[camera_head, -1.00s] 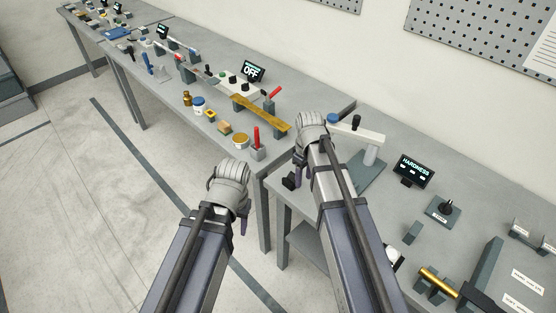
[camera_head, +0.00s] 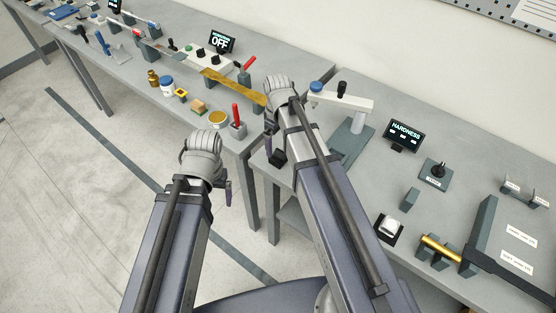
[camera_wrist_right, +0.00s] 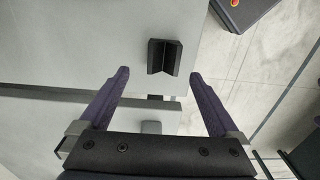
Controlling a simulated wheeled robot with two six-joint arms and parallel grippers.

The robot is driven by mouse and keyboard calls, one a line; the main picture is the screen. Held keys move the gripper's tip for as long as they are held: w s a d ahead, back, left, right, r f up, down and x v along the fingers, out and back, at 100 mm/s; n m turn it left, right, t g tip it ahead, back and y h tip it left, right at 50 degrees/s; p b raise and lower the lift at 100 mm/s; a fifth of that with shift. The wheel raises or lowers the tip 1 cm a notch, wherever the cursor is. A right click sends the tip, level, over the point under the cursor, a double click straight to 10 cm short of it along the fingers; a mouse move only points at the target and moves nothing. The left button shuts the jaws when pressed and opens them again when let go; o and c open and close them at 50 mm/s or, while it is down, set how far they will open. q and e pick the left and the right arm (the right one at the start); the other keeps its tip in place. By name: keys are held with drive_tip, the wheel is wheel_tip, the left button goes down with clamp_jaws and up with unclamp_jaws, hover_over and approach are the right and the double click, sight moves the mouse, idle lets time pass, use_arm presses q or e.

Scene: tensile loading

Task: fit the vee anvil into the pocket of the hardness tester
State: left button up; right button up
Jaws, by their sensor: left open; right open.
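The vee anvil (camera_head: 278,158) is a small dark block on the front left corner of the right-hand table. In the right wrist view, the anvil (camera_wrist_right: 163,57) shows its vee groove, just beyond and between the fingertips. My right gripper (camera_wrist_right: 160,74) is open and empty, and in the head view the right gripper (camera_head: 269,124) is above and slightly left of the anvil. The hardness tester (camera_head: 344,98) has a pale arm over a grey column and base plate, partly behind my right arm. I cannot make out its pocket. My left gripper (camera_head: 223,186) is open over the floor.
The hardness display (camera_head: 404,134) and a dark plate with a knob (camera_head: 436,174) stand right of the tester. A brass cylinder (camera_head: 441,249) lies in a holder nearer the front. The left table (camera_head: 200,133) carries several small parts and a red-handled tool (camera_head: 236,119).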

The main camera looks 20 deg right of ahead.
sight(278, 158)
drive_tip(key=f+b, duration=0.5)
drive_tip(key=shift+s+f, duration=0.1)
drive_tip(key=shift+s, duration=0.3)
clamp_jaws()
idle(0.5)
